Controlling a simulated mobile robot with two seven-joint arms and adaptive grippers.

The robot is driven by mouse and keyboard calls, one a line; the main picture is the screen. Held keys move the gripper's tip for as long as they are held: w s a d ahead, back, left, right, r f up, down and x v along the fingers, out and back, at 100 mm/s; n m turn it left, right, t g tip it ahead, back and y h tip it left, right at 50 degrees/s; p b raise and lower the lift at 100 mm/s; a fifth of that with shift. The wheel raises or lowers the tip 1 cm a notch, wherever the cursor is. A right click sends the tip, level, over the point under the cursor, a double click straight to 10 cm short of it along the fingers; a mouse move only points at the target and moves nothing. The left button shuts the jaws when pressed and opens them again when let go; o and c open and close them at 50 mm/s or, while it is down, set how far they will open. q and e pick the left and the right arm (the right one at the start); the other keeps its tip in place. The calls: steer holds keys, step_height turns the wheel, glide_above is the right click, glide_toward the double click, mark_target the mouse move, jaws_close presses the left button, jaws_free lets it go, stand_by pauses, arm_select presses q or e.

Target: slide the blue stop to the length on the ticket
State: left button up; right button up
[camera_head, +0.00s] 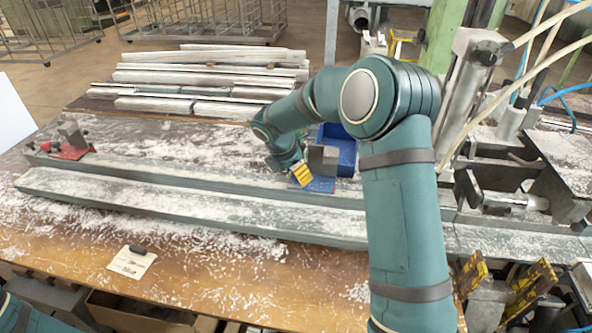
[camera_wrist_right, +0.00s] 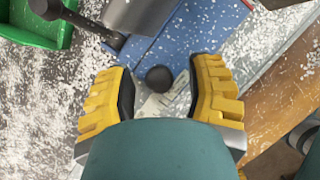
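The blue stop (camera_head: 318,185) sits on the grey profile rail, with an upright grey block (camera_head: 322,160) on it. In the right wrist view its blue plate (camera_wrist_right: 195,28) and a round black knob (camera_wrist_right: 158,78) show. My right gripper (camera_head: 300,174) is at the stop's near left side. Its yellow fingers are open on either side of the knob, with gaps to it. The ticket (camera_head: 130,264) lies on the wooden bench front, with a small dark object on it; its writing is too small to read. My left gripper is out of view.
A red stop (camera_head: 68,148) stands at the rail's left end. A blue bin (camera_head: 345,150) is behind the blue stop, and a green bin (camera_wrist_right: 40,25) shows in the wrist view. Cut profiles (camera_head: 200,75) lie at the back. Clamp machinery (camera_head: 500,200) is at right. White chips litter the bench.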

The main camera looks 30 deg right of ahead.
steer(key=shift+a+r, duration=0.1)
steer(key=shift+r, duration=0.1)
steer(key=v, duration=1.1)
steer(key=shift+r, duration=0.35)
steer(key=shift+a, duration=0.1)
